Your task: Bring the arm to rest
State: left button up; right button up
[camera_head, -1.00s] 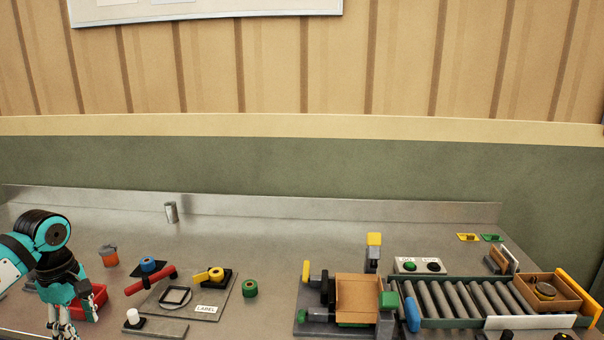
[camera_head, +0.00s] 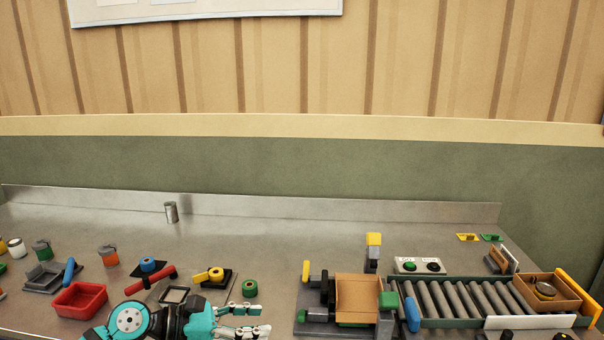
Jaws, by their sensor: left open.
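My left arm comes in at the bottom edge, and its teal and black wrist lies low over the table front. My left gripper (camera_head: 262,320) points right with its pale fingers apart and nothing between them. It is left of the grey fixture with the cardboard box (camera_head: 358,296), apart from it. The arm hides the lower part of the label plate (camera_head: 225,293) and the white-capped piece in front of it. My right gripper is not in view.
A red tray (camera_head: 80,300) stands left of my arm. A green tape roll (camera_head: 250,288) sits just behind the gripper. The roller conveyor (camera_head: 465,300) carries an open carton (camera_head: 548,292) at the right.

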pick_arm(q)
notch_tip(320, 180, up, 7)
jog(key=n+t, duration=1.1)
jog(key=n, duration=0.6)
jog(key=s+a+f+n+g+y, duration=0.1)
jog(key=s+a+f+n+y, duration=0.2)
jog(key=a+f+n+y, duration=0.65)
jog(key=s+a+f+n+g+y, duration=0.15)
jog(key=s+f+n+y, duration=0.3)
jog(key=n, duration=0.95)
jog(key=s+f+n+g, duration=0.45)
jog(key=s+f, duration=0.25)
jog(key=s, duration=0.4)
jog(key=s+f+n+g, duration=0.4)
jog(key=s+f+g, duration=0.2)
jog(key=s, duration=0.5)
notch_tip(320, 180, down, 24)
jog(key=s+a+f+m+g, duration=0.1)
jog(key=s+a+f+g, duration=0.1)
jog(key=s+f, duration=1.5)
jog(key=shift+s+a+f, duration=0.4)
jog(key=shift+a+f, duration=0.05)
jog(key=shift+f, duration=0.2)
